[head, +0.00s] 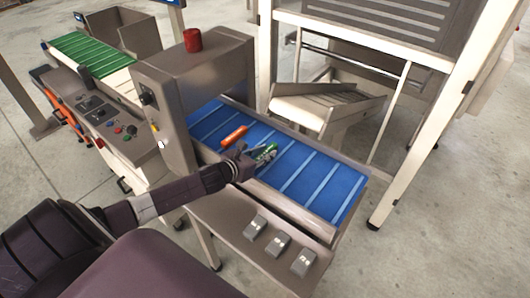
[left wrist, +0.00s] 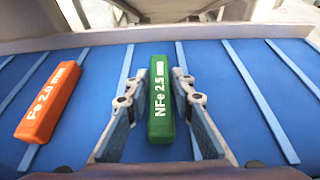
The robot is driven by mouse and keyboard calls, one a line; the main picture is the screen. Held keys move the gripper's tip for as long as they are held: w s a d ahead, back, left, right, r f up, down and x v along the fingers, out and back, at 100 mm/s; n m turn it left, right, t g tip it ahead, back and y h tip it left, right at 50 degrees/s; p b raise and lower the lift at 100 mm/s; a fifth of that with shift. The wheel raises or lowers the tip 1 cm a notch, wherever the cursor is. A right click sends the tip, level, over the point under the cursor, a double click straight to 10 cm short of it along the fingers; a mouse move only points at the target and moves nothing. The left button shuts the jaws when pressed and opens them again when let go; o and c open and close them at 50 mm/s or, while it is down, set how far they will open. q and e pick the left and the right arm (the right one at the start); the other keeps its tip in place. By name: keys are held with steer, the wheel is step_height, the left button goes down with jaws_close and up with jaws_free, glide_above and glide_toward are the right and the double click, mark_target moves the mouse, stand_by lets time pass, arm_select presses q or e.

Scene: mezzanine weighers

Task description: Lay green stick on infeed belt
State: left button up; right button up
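The green stick (left wrist: 160,112), marked "NFe 2.5", lies on the blue infeed belt (head: 325,187), between two raised cross-bars of the belt. It also shows in the head view (head: 267,153), partly hidden by my left gripper (head: 257,156). In the left wrist view the fingers of that gripper stand on either side of the stick, with a gap on each side. The gripper is open and not closed on the stick. My right gripper is not in view.
An orange stick (left wrist: 48,102), marked "Fe 2.0", lies on the belt to the left. The grey detector housing (head: 190,90) stands over the belt's left end. Three small grey blocks (head: 277,243) sit on the front ledge. The belt's right part is clear.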

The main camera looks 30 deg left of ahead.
arm_select(q)
steer(key=shift+o, duration=1.3)
steer(key=shift+r, duration=0.2)
steer(key=shift+v, duration=6)
steer(key=shift+s+f, duration=0.1)
steer(key=shift+f, duration=0.05)
